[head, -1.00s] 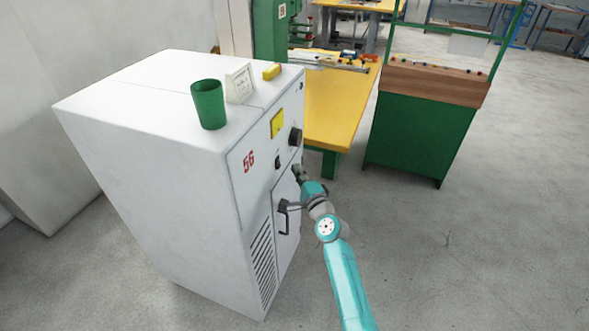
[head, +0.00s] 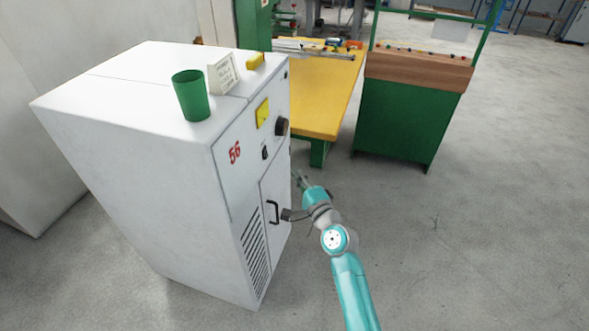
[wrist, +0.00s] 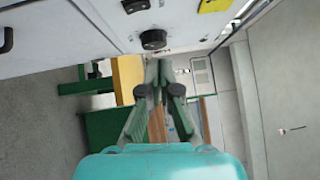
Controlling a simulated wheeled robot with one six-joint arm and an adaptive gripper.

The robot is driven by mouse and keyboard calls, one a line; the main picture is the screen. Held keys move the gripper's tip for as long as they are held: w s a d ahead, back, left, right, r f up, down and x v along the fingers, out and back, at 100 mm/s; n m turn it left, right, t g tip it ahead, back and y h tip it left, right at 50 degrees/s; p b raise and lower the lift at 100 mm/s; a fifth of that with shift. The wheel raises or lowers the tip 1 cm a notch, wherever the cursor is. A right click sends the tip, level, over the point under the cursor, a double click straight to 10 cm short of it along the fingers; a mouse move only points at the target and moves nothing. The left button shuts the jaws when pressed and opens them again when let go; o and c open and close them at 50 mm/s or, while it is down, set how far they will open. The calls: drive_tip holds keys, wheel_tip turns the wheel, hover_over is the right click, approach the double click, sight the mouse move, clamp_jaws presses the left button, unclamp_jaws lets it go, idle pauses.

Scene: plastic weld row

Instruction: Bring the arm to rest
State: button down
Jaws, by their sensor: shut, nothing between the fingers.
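My gripper (head: 298,179) is at the end of my teal arm, just right of the front of a white cabinet marked 56 (head: 150,150). It is shut with nothing in it. In the wrist view my gripper (wrist: 158,68) points ahead with its fingertips close together, and the cabinet front (wrist: 75,30) runs along the top. The cabinet's black door handle (head: 273,213) is just left of my wrist in the head view. The cabinet door looks shut. I see a gap between my fingers and the cabinet front, though its size is hard to tell.
A green cup (head: 191,96), a small sign card (head: 223,75) and a yellow object (head: 255,61) sit on the cabinet top. A yellow bench (head: 325,100) and a green workstation (head: 400,125) stand beyond. The floor to the right (head: 480,230) is clear.

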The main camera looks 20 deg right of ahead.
drive_tip(key=s+f+n+g+h, duration=0.1)
drive_tip(key=s+f+n+h, duration=0.15)
drive_tip(key=s+f, duration=0.85)
drive_tip(key=s+f+n+g+h, duration=0.15)
drive_tip(key=s+n, duration=0.25)
drive_tip(key=s, duration=1.5)
drive_tip(key=s+r+n, duration=0.3)
drive_tip(key=s, duration=0.5)
drive_tip(key=s+r+n+g, duration=0.1)
drive_tip(key=s+r+n, duration=0.2)
drive_tip(key=s, duration=0.6)
drive_tip(key=s+a+r+n+y, duration=0.1)
drive_tip(key=s+r+n, duration=0.2)
drive_tip(key=s, duration=0.5)
drive_tip(key=shift+s+r+n, duration=0.25)
drive_tip(key=shift+s+n, duration=0.1)
drive_tip(key=shift+n, duration=0.5)
drive_tip(key=shift+g, duration=0.25)
